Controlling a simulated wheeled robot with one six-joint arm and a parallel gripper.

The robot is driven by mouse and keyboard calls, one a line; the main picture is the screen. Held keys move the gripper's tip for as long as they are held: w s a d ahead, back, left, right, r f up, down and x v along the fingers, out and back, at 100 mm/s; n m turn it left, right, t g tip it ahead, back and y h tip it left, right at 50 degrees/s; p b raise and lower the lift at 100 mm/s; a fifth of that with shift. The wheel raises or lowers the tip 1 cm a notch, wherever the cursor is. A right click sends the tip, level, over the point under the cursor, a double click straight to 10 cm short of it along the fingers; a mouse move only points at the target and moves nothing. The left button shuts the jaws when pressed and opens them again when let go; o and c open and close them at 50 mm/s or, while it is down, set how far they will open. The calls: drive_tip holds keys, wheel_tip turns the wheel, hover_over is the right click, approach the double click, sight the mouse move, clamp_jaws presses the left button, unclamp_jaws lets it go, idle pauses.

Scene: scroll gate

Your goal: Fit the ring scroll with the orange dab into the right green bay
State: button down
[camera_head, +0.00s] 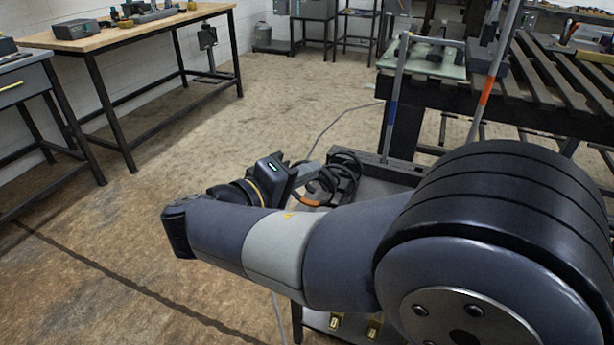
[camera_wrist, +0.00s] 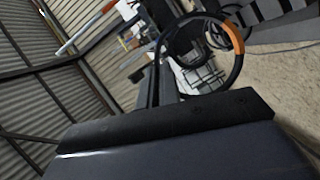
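Black rings (camera_head: 345,172) lie close together in a dark grey tray beyond my arm in the head view. One black ring with an orange dab (camera_wrist: 233,38) shows in the wrist view, with another dark ring behind it. Orange also shows low on the rings in the head view. My gripper (camera_head: 302,181) is beside the rings, partly hidden by my wrist; its fingers cannot be made out, nor whether it touches a ring. A pale green slab (camera_head: 420,66) lies on the rack at upper right; separate bays cannot be told apart.
A grey post with a blue band (camera_head: 392,112) and one with an orange band (camera_head: 486,92) rise before the slatted rack (camera_head: 565,85). A wooden workbench (camera_head: 120,38) stands at far left. The floor between is clear except for a thin cable (camera_head: 335,122).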

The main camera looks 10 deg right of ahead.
sight(308, 200)
drive_tip(key=shift+w+d+f+b, duration=0.6)
drive_tip(key=shift+w+f, duration=0.15)
drive_tip(key=shift+f, duration=0.25)
drive_tip(key=shift+w+d+f+b, duration=0.6)
drive_tip(key=shift+w+f, duration=0.2)
drive_tip(key=shift+f, duration=0.2)
drive_tip(key=shift+w+d+f+b, duration=0.5)
drive_tip(key=shift+w+f+b, duration=0.2)
drive_tip(key=shift+f, duration=0.3)
drive_tip(key=shift+f+b, duration=1.7)
drive_tip(key=shift+f, duration=0.1)
drive_tip(key=shift+f+b, duration=1.55)
drive_tip(key=shift+b, duration=0.3)
drive_tip(key=c, duration=1.6)
unclamp_jaws()
drive_tip(key=shift+o, duration=0.2)
drive_tip(key=shift+f, duration=0.1)
drive_tip(key=shift+a, duration=0.1)
drive_tip(key=p+v, duration=0.3)
drive_tip(key=v, duration=0.7)
drive_tip(key=shift+s+a+r, duration=0.25)
drive_tip(key=shift+a+r, duration=0.05)
